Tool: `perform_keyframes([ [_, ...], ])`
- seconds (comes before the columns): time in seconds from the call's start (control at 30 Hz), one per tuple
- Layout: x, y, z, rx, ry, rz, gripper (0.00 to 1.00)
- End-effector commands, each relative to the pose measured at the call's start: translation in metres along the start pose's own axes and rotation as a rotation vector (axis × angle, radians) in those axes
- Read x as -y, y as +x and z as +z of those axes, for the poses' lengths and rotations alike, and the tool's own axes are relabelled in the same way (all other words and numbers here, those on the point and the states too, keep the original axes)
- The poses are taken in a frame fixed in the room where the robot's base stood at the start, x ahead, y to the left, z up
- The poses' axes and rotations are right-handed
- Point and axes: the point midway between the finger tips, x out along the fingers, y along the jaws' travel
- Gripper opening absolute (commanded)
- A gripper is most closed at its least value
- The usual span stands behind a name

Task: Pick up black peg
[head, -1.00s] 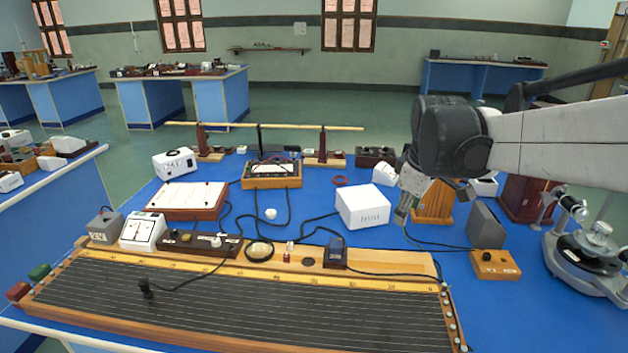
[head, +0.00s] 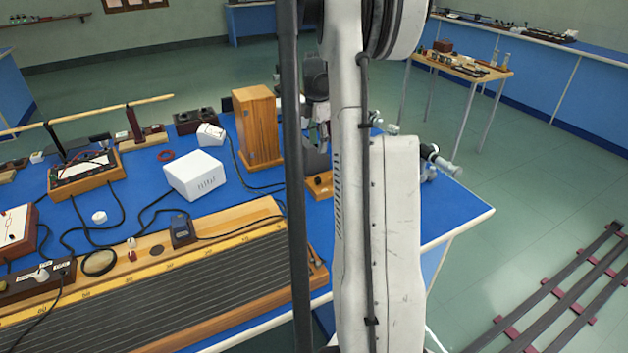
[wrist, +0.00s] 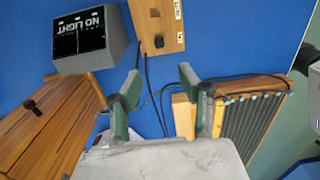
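In the wrist view my gripper (wrist: 160,93) is open, with its two green-grey fingers apart and nothing between them. A short black peg (wrist: 158,41) stands on a small wooden block (wrist: 170,13), beyond the fingertips. Another dark knob (wrist: 28,105) sits on the wooden box at the left; I cannot tell which of the two is the task's peg. In the head view my arm hides most of the gripper and part of the small wooden block (head: 320,186).
A grey box marked NO LIGHT (wrist: 84,58) stands beside the small block. The tall wooden box (head: 257,125) is left of my arm. The long wire board (head: 150,275) lies in front. Black cables cross the blue table. A white box (head: 195,176) stands further left.

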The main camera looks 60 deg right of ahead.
Motion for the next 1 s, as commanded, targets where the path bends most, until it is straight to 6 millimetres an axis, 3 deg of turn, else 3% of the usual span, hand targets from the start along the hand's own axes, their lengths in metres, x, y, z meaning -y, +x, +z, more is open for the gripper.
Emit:
perform_keyframes([
  [0.17,0.000,0.017,0.005,-0.002,-0.009,-0.005,0.38],
  [0.5,0.000,0.074,0.004,-0.002,-0.008,-0.004,0.38],
  [0.87,0.000,0.096,0.004,-0.002,-0.008,-0.004,0.38],
  [1.0,-0.001,0.114,0.003,-0.002,-0.008,-0.004,0.38],
])
